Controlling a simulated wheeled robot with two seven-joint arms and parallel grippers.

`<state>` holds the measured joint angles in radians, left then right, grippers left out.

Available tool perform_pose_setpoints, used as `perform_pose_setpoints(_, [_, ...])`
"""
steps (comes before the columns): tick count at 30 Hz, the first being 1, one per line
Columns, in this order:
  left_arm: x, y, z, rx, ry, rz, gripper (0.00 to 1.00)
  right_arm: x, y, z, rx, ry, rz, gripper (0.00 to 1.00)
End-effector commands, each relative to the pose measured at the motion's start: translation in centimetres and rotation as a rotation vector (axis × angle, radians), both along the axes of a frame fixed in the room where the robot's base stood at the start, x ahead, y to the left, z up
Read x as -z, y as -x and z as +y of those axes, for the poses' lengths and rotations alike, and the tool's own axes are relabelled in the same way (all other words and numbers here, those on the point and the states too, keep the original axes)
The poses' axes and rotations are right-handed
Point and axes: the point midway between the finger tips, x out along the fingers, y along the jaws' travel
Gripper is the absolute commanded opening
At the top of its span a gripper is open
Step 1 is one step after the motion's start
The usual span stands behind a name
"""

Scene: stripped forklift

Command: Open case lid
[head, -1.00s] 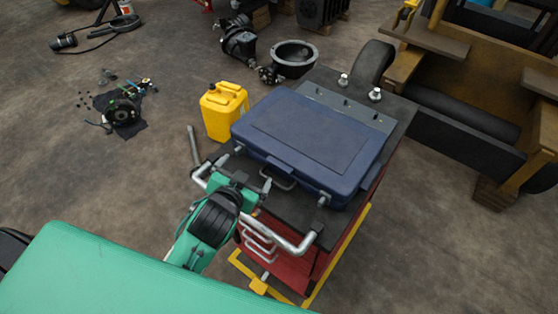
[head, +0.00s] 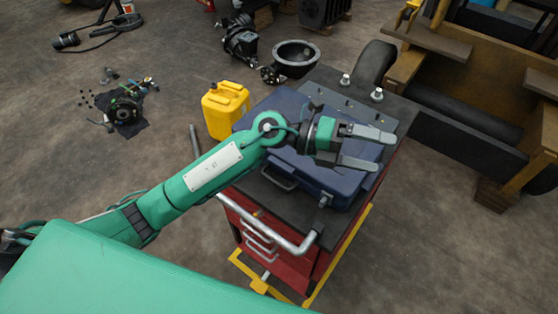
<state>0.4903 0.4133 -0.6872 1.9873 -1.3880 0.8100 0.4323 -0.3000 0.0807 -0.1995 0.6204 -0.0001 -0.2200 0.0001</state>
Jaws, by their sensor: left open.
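A dark blue case (head: 322,197) lies flat on the black top of a red tool cart (head: 280,255). Its lid is shut, and its handle (head: 278,180) faces my side. One latch shows at the front right; the other is hidden behind my arm. My left gripper (head: 374,148) is open and empty above the right part of the lid, its fingers pointing right. Whether it touches the lid I cannot tell. My left arm covers much of the lid. My right gripper is not in view.
A yellow jerrycan (head: 224,108) stands left of the case. Two metal fittings (head: 376,95) stand on the cart's back edge. A silver push bar (head: 275,236) runs along the cart's front. Wooden and dark machine parts stand at right.

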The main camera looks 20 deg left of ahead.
Motion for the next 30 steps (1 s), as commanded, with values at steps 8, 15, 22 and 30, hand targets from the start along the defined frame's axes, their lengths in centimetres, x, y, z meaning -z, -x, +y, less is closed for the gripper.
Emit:
perform_pose_setpoints(8, [7.9, -2.9, 4.7, 0.161, -0.675, -0.147, 1.00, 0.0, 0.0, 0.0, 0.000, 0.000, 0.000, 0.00])
perform_pose_setpoints(15, [10.3, -7.7, 14.4, 0.140, -1.252, -0.139, 1.00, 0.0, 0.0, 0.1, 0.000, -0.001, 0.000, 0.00])
perform_pose_setpoints(22, [9.3, -9.8, 20.2, 0.078, -1.536, -0.086, 1.00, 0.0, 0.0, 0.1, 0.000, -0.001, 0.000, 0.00])
perform_pose_setpoints(30, [11.0, -9.9, 20.9, 0.074, -1.568, -0.073, 1.00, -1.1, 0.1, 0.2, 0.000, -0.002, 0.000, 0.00])
